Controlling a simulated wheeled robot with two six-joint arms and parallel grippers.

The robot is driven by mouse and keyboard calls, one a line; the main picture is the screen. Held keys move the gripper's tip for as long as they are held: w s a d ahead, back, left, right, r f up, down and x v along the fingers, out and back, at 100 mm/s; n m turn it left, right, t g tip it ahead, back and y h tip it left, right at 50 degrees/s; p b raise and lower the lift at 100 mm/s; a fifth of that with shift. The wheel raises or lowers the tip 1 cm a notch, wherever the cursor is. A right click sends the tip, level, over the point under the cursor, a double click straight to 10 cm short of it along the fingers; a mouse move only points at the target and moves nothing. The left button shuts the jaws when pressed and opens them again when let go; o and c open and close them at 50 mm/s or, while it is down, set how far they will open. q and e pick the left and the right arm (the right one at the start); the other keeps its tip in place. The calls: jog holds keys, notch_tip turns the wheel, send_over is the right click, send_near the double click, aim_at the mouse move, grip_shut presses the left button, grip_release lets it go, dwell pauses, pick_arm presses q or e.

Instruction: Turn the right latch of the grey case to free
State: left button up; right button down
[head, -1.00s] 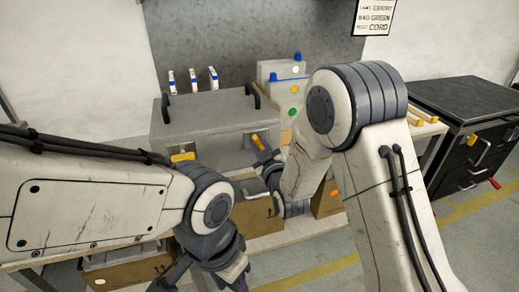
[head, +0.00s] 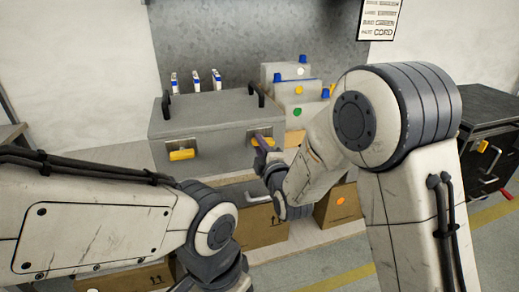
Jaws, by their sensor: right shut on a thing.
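The grey case (head: 205,115) sits on the workbench with two black handles on its lid. Its left latch (head: 181,154) is a yellow bar lying level on a metal plate on the front face. The right latch is at the right of the front face; my right gripper (head: 261,142) covers it, so its angle cannot be told. My right gripper is shut on this latch, reaching in from the right. My left arm's wrist shows at the bottom, and its fingers are out of the picture.
Several pale containers with blue, yellow and green caps (head: 300,88) stand right of the case. Cardboard boxes (head: 260,226) lie under the bench top. A black drawer cabinet (head: 488,115) stands at the far right.

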jog(key=shift+f+n+b, duration=0.25)
jog(key=shift+n+b, duration=0.1)
jog(key=shift+n, duration=0.55)
jog(key=c, duration=0.8)
grip_release()
jog(key=b+v, duration=0.9)
jog(key=v, duration=0.1)
jog(key=shift+s+b, duration=0.25)
jog(key=shift+b, duration=0.1)
